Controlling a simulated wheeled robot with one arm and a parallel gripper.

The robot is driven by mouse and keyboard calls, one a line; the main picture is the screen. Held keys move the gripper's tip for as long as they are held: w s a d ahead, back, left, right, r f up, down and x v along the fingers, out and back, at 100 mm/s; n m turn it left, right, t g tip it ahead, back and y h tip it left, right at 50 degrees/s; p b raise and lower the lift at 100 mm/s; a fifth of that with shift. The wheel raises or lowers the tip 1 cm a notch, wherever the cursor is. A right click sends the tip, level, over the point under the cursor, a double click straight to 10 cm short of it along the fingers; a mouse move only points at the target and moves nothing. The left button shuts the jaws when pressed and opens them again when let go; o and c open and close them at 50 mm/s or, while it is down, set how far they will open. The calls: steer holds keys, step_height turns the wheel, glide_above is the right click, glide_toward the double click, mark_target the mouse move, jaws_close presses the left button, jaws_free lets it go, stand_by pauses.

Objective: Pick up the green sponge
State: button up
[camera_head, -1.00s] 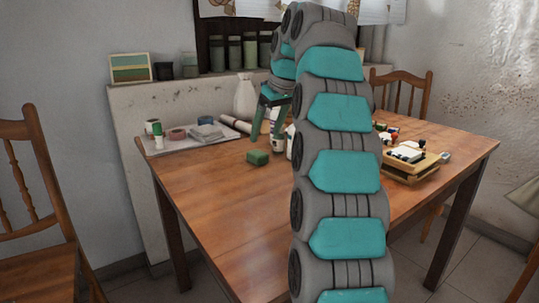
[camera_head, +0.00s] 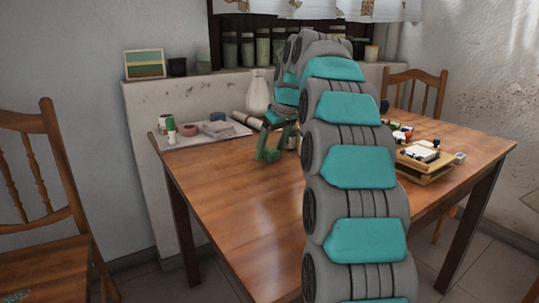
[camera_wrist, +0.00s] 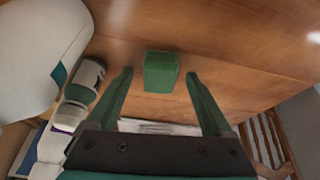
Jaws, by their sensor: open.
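The green sponge (camera_wrist: 161,72) is a small block lying on the wooden table (camera_head: 235,205). In the wrist view it sits between the tips of my gripper's two green fingers, with a gap on each side. My gripper (camera_head: 268,157) is open and low over the table, its fingers pointing down. In the head view the fingers largely hide the sponge, and I cannot tell whether they touch the tabletop.
A white vase (camera_head: 258,92) stands behind my gripper. A tray (camera_head: 212,138) with cups, tape and a grey block is at the back left. Bottles (camera_wrist: 85,82) stand close left in the wrist view. A stacked item (camera_head: 425,172) is at the right. The front left tabletop is clear.

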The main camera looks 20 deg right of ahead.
steer(key=shift+f, duration=0.1)
steer(key=shift+c, duration=0.2)
steer(key=shift+w, duration=0.1)
jaws_close()
stand_by(0.4)
